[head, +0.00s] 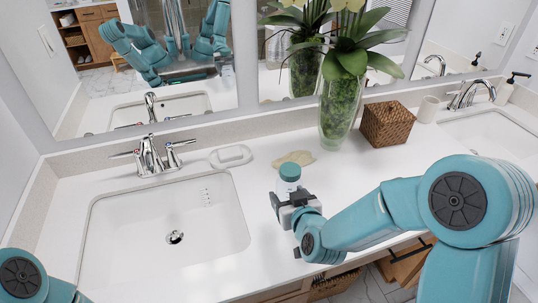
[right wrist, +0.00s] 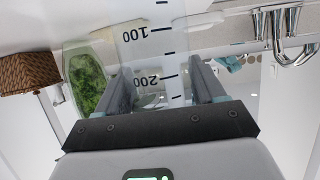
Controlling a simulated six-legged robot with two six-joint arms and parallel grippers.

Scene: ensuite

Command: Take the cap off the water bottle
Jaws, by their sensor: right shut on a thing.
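The water bottle (head: 288,187) stands upright over the counter to the right of the left sink, with its teal cap (head: 289,171) on top. My right gripper (head: 292,208) is shut around the bottle's body, below the cap. In the right wrist view, the clear bottle (right wrist: 150,45) with its 100 and 200 marks shows between the two fingers of the right gripper (right wrist: 165,88). I cannot tell whether the bottle touches the counter. Only part of my left arm shows at the lower left of the head view; its gripper is out of view.
A sink (head: 165,235) with a chrome faucet (head: 153,155) lies to the left. A soap dish (head: 231,155), a beige sponge-like piece (head: 294,158), a glass plant vase (head: 340,112) and a wicker box (head: 386,124) stand behind. The counter right of the sink is mostly clear.

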